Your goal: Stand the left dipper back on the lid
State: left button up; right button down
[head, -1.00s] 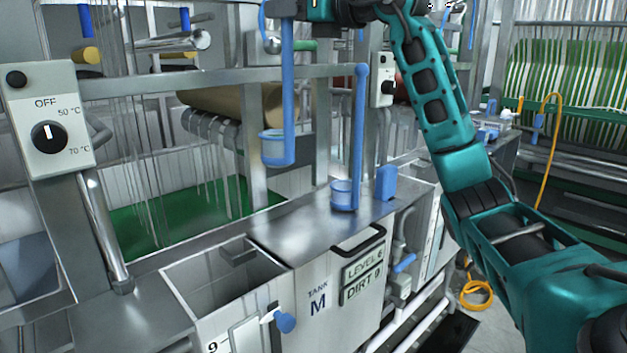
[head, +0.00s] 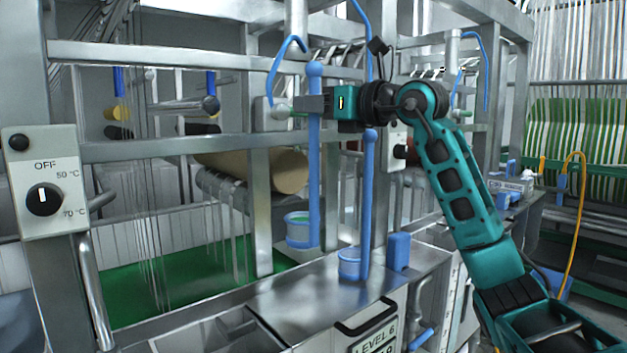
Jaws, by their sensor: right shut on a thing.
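My right gripper (head: 315,103) is shut on the left dipper's tall blue handle (head: 314,160), just below its round knob. The dipper hangs upright, its blue cup (head: 301,232) at the bottom with green showing inside the rim. In the picture, the cup is above and behind the near edge of the metal lid (head: 305,305); it looks raised off the lid. A second blue dipper (head: 350,266) stands upright on the lid, just right of the held one. My left gripper is not in view.
A blue block (head: 399,251) stands right of the second dipper. The lid has a black handle (head: 365,317) at its front. Metal frame posts and a tan roller (head: 275,172) stand behind. A green bath (head: 160,282) lies at left. The lid's front left part is clear.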

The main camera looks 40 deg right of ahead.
aim_at(314, 171)
notch_tip(314, 171, down, 8)
jog(key=shift+b, duration=0.55)
jog(key=shift+f, duration=1.7)
jog(key=shift+f+b, duration=0.2)
jog(key=shift+b, duration=0.2)
jog(key=c, duration=0.9)
grip_release()
jog(key=shift+r, duration=0.1)
